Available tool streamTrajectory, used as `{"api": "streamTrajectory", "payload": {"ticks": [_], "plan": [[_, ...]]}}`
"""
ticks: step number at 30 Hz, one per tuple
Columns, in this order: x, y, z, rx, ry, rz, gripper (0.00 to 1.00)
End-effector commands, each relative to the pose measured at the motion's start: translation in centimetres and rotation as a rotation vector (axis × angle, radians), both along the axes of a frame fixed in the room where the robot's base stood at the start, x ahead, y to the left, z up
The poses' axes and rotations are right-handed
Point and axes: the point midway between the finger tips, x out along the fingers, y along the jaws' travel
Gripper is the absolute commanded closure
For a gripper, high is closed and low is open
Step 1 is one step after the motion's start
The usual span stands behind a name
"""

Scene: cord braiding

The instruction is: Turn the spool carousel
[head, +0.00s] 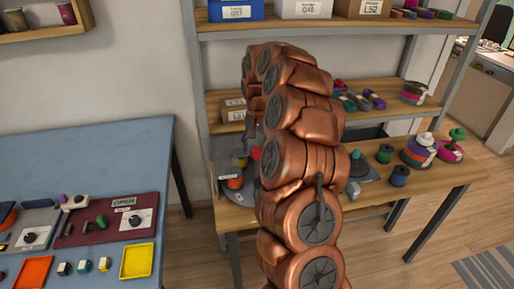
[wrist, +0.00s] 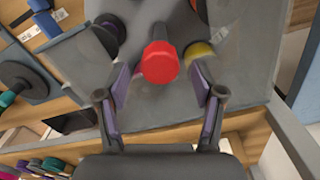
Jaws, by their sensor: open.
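In the wrist view, a red knob (wrist: 160,65) on a grey post sits between the two fingers of my gripper (wrist: 159,84). The fingers are open, with a gap on each side of the knob. The post rises over a grey surface (wrist: 245,50), which looks like part of the spool carousel. A dark spool (wrist: 107,35) and a yellow-rimmed round piece (wrist: 201,50) flank the knob. In the head view, my copper arm hides my gripper and much of the carousel area. An orange spool (head: 234,183) shows left of the arm.
A wooden bench (head: 440,180) holds a green spool (head: 385,153), a dark teal spool (head: 400,176) and stacked coloured spools (head: 419,150). Shelves (head: 385,112) with boxes and spools stand behind. A blue table (head: 90,150) with panels and trays is at left. Floor shows between them.

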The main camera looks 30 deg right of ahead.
Motion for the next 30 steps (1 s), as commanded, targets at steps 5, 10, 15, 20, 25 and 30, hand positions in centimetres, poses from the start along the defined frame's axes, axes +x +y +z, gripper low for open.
{"api": "streamTrajectory", "payload": {"ticks": [5, 10, 15, 20, 25, 30], "plan": [[0.0, -0.1, -1.5, -0.001, 0.000, -0.001, 0.32], [0.0, 0.0, -2.0, 0.000, 0.000, -0.001, 0.32], [0.0, 0.0, -2.0, -0.001, -0.001, -0.001, 0.32], [0.0, 0.0, -2.0, -0.001, -0.001, -0.001, 0.46], [0.0, 0.0, -2.0, 0.000, -0.001, -0.001, 0.64], [0.0, 0.0, -2.0, 0.000, -0.001, 0.000, 0.81]]}}
